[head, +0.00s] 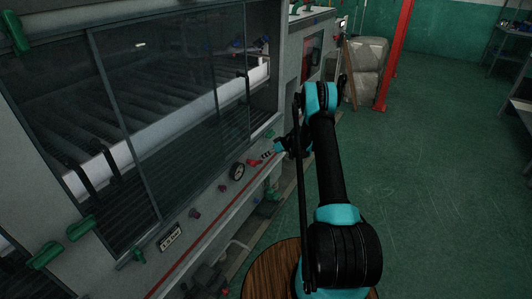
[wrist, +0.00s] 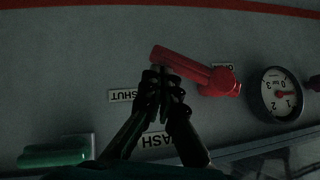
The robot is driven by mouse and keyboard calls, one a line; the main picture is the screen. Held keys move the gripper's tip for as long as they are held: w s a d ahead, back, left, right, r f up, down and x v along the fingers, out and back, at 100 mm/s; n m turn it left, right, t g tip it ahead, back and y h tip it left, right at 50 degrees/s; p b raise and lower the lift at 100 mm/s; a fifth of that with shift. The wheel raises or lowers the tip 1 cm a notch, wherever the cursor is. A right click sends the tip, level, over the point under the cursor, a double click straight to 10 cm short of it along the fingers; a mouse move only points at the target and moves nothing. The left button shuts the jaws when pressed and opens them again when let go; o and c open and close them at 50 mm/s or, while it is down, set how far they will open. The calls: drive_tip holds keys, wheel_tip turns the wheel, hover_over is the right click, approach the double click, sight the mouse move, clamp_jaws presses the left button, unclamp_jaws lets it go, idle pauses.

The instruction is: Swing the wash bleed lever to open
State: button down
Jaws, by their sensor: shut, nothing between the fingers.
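The wash bleed lever is a red handle (wrist: 182,65) on the grey panel in the wrist view, which shows the lettering upside down. Its hub is at the right, and its arm slants up and left to a free end. A SHUT label (wrist: 122,95) lies below left of the free end. A partly hidden OPEN label (wrist: 222,66) lies beside the hub. My gripper (wrist: 160,76) is shut, its fingertips at the lever's free end; I cannot tell whether they touch. In the head view the red lever (head: 254,162) shows small beside my gripper (head: 280,146).
A round pressure gauge (wrist: 277,94) is right of the lever and also shows in the head view (head: 237,172). A green handle (wrist: 54,154) is at lower left in the wrist view.

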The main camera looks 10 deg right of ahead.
drive_tip(key=shift+s+f, duration=0.1)
drive_tip(key=shift+f, duration=1.25)
drive_tip(key=s+a+f, duration=0.2)
drive_tip(key=s+f, duration=0.1)
drive_tip(key=f, duration=0.1)
drive_tip(key=shift+a+f+m+g+y, duration=0.15)
drive_tip(key=shift+f+m+g+y, duration=0.15)
drive_tip(key=shift+f+g, duration=0.1)
drive_tip(key=shift+s, duration=0.1)
drive_tip(key=shift+r, duration=0.1)
